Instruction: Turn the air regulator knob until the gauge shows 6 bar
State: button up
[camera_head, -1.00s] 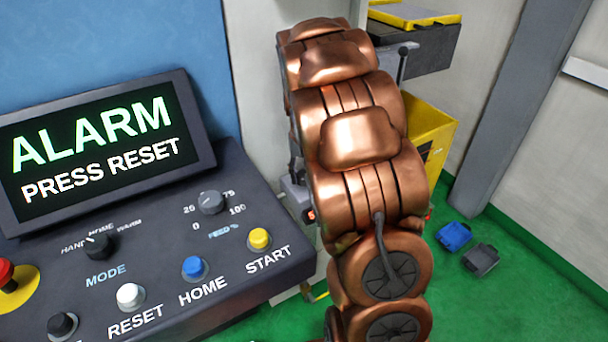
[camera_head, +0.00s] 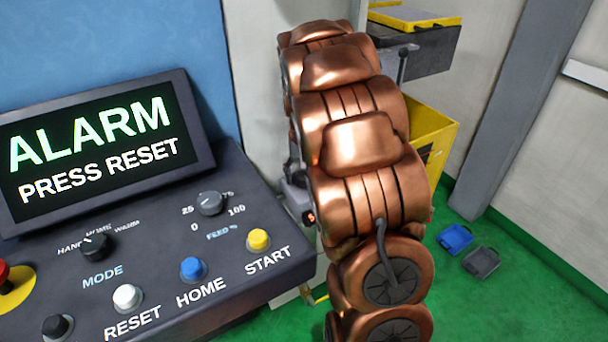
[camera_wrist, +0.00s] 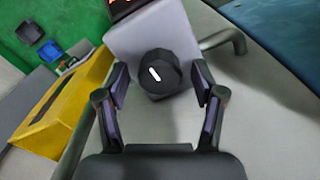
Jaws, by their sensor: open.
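The air regulator knob (camera_wrist: 160,74) is black with a white pointer line, on a pale grey regulator body (camera_wrist: 150,35) in the wrist view. My gripper (camera_wrist: 160,86) is open, with one finger to each side of the knob and a visible gap at each finger. A red digital display (camera_wrist: 121,7) is cut off at the top edge, so its reading is not legible there. In the head view a sliver of the regulator (camera_head: 297,197) shows beside my arm, with part of a lit orange digit. My arm hides the knob and my gripper there.
A control panel (camera_head: 215,275) with a screen (camera_head: 95,150) reading ALARM PRESS RESET stands at left. A yellow bin (camera_head: 440,125) is behind my arm. A grey pipe (camera_wrist: 225,40) runs beside the regulator. Blue and grey trays (camera_head: 455,239) lie on the green floor.

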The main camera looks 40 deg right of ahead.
aim_at(304, 175)
jog(key=shift+r, duration=0.15)
notch_tip(304, 175, up, 12)
dwell(0.5)
dwell(0.4)
